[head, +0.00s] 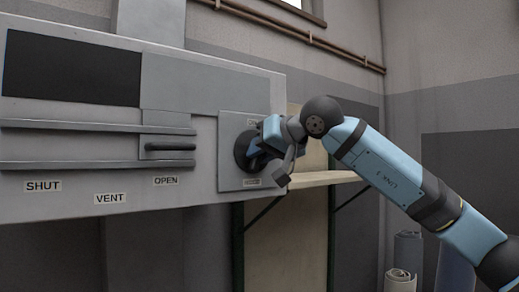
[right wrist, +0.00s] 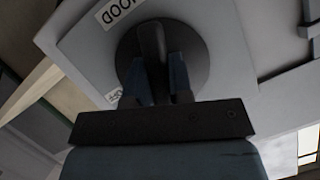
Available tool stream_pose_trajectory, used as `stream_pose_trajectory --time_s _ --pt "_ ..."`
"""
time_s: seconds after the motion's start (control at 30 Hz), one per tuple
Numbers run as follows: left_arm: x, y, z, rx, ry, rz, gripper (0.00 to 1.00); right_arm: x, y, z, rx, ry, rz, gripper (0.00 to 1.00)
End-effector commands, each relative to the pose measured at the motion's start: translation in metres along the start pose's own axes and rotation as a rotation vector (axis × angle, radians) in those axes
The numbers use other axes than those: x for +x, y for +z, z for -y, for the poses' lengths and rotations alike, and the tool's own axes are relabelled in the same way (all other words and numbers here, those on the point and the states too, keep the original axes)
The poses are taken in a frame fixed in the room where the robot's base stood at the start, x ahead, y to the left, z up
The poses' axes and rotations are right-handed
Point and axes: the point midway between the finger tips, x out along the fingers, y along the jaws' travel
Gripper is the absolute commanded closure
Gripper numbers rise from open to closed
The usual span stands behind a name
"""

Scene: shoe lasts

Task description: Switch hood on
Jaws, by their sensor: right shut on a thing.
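The hood switch is a dark round knob (head: 241,152) on a pale square plate (head: 229,177) at the right end of the grey panel. In the right wrist view the knob (right wrist: 152,42) shows a raised bar across a dark disc. My right gripper (head: 262,143) is shut on this bar, with one blue finger on each side; it also shows in the right wrist view (right wrist: 160,85). A label reading HOOD (right wrist: 122,11) is on the plate. My left gripper is not in view.
Left of the switch, a slide with a dark handle (head: 170,146) sits above the labels SHUT (head: 42,186), VENT (head: 110,198) and OPEN (head: 166,181). A pale shelf (head: 325,179) is right of the panel. Rolled material (head: 400,280) stands low on the right.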

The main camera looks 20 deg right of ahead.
Motion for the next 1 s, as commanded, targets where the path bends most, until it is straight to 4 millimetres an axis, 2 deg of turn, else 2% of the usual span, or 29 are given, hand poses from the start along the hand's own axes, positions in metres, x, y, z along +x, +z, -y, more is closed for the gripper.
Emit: stream_pose_trajectory --time_s 0.2,0.5,1.0 --pt "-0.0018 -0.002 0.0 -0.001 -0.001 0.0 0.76 0.0005 0.0014 0.0008 -0.166 0.069 0.004 1.0" --pt "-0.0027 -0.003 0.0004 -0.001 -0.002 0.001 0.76 0.0012 0.0023 0.0002 -0.32 0.132 0.005 1.0" --pt "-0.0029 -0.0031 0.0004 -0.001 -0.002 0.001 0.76 0.0014 0.0027 -0.0001 -0.382 0.158 0.005 1.0"
